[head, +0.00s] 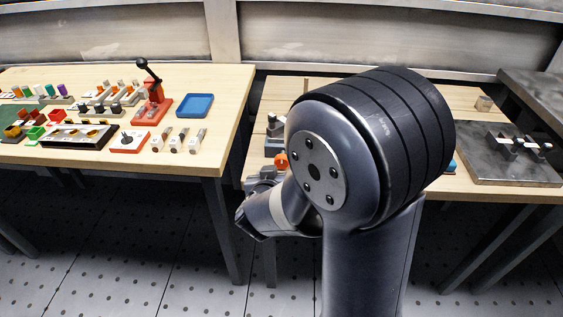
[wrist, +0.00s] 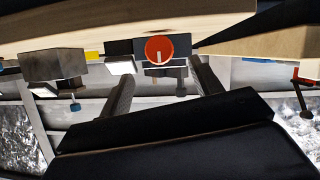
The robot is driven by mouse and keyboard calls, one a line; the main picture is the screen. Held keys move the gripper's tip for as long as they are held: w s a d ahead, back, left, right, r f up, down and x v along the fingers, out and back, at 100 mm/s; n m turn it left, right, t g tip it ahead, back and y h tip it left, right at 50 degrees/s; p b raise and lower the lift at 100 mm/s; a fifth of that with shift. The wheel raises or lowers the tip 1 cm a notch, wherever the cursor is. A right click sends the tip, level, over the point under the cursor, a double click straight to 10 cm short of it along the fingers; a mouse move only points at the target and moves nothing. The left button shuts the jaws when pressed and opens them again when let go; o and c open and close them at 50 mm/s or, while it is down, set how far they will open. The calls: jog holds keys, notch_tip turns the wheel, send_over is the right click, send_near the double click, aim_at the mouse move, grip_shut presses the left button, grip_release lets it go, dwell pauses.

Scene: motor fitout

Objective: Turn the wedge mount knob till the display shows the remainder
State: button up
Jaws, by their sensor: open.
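A round orange-red knob (wrist: 159,50) with a white mark sits on a dark block in the wrist view. The mark points toward the bottom of that picture. An orange round part, probably the same knob (head: 281,160), shows at the front of the right table in the head view, partly hidden by my arm. My gripper (wrist: 162,72) is open, its two fingers apart on either side of the knob and not visibly touching it. In the head view my gripper (head: 265,178) is beside the knob, partly hidden. I cannot make out a display in either view.
The left table holds a red lever press (head: 152,108), a blue tray (head: 194,105) and a red box with a black knob (head: 130,141). A grey metal plate (head: 490,168) lies on the right table. My arm hides much of that table. A gap separates the tables.

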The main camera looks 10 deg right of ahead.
jog(key=b+x, duration=0.1)
jog(key=x, duration=0.7)
jog(key=shift+w+d+f, duration=0.1)
jog(key=shift+w+f, duration=0.05)
jog(key=shift+w, duration=0.1)
jog(key=c, duration=1)
jog(key=b, duration=0.1)
jog(key=m+y+b, duration=0.1)
jog(key=b, duration=0.1)
jog(key=shift+f+m, duration=0.3)
jog(key=m+y+b, duration=0.1)
jog(key=b, duration=0.1)
jog(key=shift+s+r+t+b, duration=0.1)
jog(key=shift+r+t+b, duration=0.1)
jog(key=shift+t+b, duration=0.15)
jog(key=shift+m, duration=0.3)
jog(key=shift+r, duration=0.1)
jog(key=o, duration=1)
